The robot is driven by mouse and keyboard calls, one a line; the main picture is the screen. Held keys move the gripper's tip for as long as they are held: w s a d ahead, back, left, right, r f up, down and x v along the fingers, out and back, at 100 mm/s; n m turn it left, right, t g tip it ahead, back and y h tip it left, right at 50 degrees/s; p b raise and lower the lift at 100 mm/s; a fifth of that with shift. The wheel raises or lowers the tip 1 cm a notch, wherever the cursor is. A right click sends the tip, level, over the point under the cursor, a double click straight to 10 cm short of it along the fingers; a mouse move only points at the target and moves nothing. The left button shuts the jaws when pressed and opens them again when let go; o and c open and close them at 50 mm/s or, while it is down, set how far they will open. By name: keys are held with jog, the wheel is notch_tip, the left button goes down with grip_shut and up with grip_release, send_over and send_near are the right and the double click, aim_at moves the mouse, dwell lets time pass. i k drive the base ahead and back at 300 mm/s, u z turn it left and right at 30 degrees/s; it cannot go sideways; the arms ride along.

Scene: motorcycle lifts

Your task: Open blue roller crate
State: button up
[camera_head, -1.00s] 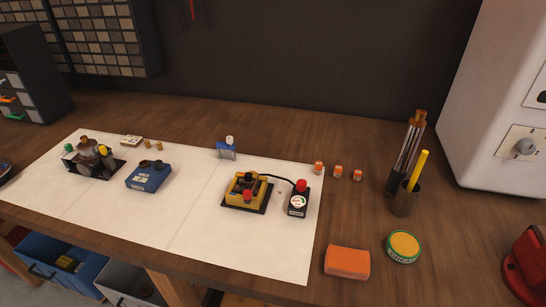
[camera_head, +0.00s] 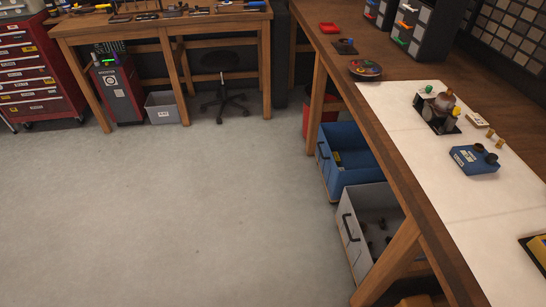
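A blue crate (camera_head: 348,192) stands under the right workbench with a dark handle on its front face. My gripper is not in view.
The wooden workbench (camera_head: 433,232) runs along the right, with a white sheet (camera_head: 445,180) and small devices on top. Its legs flank the crates. A stool (camera_head: 222,88), grey bin (camera_head: 163,107) and red cabinet (camera_head: 42,75) stand at the back. The grey floor (camera_head: 180,210) is clear.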

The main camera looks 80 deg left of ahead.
aim_at(361, 166)
jog(key=u, duration=2.65)
jog(key=i, duration=0.45)
jog(key=u, duration=0.85)
jog(key=i, duration=2.95)
jog(key=z, duration=0.55)
